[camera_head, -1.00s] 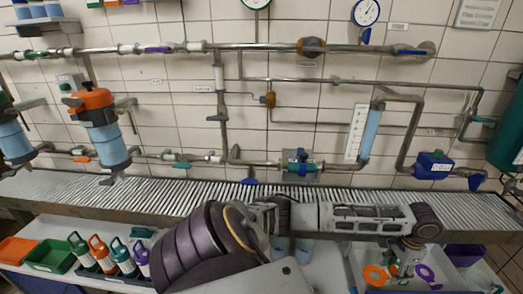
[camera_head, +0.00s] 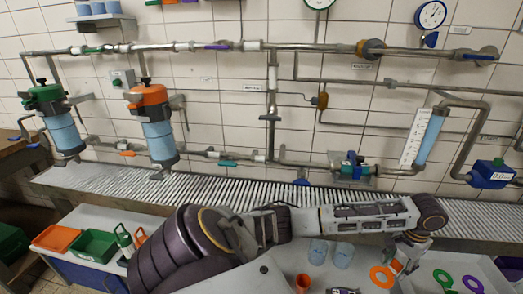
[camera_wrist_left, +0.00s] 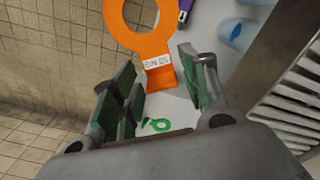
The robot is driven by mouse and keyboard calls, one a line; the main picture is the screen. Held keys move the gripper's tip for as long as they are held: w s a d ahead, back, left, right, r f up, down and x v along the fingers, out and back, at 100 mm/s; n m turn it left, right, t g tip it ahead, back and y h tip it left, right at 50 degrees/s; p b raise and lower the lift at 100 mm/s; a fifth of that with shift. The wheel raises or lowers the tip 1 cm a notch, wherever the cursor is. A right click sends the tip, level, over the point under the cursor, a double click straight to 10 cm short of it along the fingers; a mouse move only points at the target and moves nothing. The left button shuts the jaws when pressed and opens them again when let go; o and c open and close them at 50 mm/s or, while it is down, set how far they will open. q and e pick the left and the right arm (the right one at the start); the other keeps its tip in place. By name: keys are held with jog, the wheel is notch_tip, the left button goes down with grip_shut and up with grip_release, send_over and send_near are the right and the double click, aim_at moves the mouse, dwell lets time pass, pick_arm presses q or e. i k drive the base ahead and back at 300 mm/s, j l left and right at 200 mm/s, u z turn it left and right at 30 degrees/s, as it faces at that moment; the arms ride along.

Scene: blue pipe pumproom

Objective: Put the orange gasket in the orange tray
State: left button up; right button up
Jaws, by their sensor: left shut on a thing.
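The orange gasket (camera_head: 381,277) is a flat ring with a tab, held in my left gripper (camera_head: 396,266) at the lower right of the head view. In the left wrist view the gasket (camera_wrist_left: 129,33) has a tab labelled DN 25, between the fingers of the left gripper (camera_wrist_left: 160,82). The ring sticks out past the fingertips. The orange tray (camera_head: 57,238) is at the far left on a bench, well away from the gripper, and looks empty. My right gripper is not in view.
A green tray (camera_head: 93,246) stands right beside the orange tray, with bottles partly hidden behind my arm. A green gasket (camera_head: 443,279) and a purple gasket (camera_head: 473,284) lie at the lower right. Blue cups (camera_head: 343,256) stand near my forearm. A roller conveyor (camera_head: 235,190) runs behind.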

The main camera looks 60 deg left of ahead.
aim_at(65, 243)
jog(key=k+j+u, duration=0.85)
jog(key=j, duration=0.2)
jog(key=k+j+u, duration=0.2)
jog(key=j, duration=0.15)
jog(key=j+u, duration=0.25)
jog(key=k+j+u, duration=0.2)
jog(key=j, duration=0.3)
jog(key=j+u, duration=0.2)
jog(key=j, duration=0.2)
